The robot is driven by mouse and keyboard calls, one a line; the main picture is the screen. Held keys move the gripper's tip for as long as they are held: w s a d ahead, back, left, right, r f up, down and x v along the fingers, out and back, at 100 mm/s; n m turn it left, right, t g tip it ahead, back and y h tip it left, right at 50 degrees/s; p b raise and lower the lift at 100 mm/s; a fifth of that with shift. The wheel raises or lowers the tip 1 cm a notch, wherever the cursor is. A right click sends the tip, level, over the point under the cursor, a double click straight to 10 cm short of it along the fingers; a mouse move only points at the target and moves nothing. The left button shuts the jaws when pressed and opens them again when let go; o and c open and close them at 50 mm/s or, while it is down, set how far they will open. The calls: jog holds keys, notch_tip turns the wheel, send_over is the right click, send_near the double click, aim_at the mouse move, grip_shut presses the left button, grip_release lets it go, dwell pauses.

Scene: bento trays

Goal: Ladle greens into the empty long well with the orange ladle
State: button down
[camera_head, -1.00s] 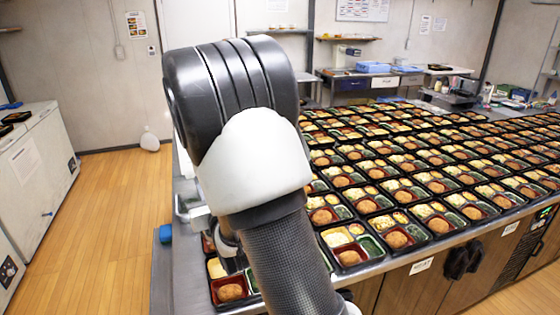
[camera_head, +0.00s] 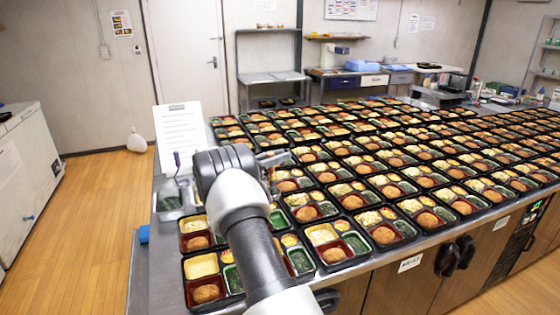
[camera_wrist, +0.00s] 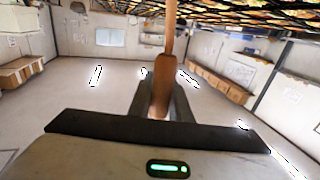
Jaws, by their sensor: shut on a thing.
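My gripper (camera_head: 276,158) is over the near left part of the tray rows. In the wrist view its two fingers (camera_wrist: 160,95) are shut on the orange-brown handle of the ladle (camera_wrist: 164,65). A thin orange part of the ladle (camera_head: 272,177) hangs below the gripper in the head view; its bowl cannot be made out. A metal pan with dark greens (camera_head: 170,204) stands at the table's left end, with a dark purple handle upright in it. Several bento trays (camera_head: 186,284) have long wells with greens. My arm hides parts of the nearest trays, and I cannot pick out the empty long well.
A white sheet on a stand (camera_head: 181,135) rises behind the pan. Rows of filled trays cover most of the metal table (camera_head: 152,275). A bare strip runs along its left edge. A blue object (camera_head: 144,233) sits at that edge.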

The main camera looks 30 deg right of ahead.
jog(key=shift+s+d+f+m+t+y+b, duration=0.4)
jog(key=shift+s+d+f+m+y+b, duration=0.25)
jog(key=shift+s+f+m+b, duration=2.5)
jog(key=shift+s+d+f+m+t+y+b, duration=0.6)
jog(key=shift+s+f+m+b, duration=1.05)
jog(key=shift+b, duration=2.95)
jog(key=shift+s+d+f+m+t+y+b, duration=0.3)
jog(key=shift+s+d+f+m+b, duration=0.55)
jog(key=shift+s+f+m+b, duration=1.75)
jog(key=shift+w+f+n+b, duration=0.25)
jog(key=shift+w+n+b, duration=0.35)
jog(key=shift+n+b, duration=0.5)
jog(key=shift+r, duration=0.1)
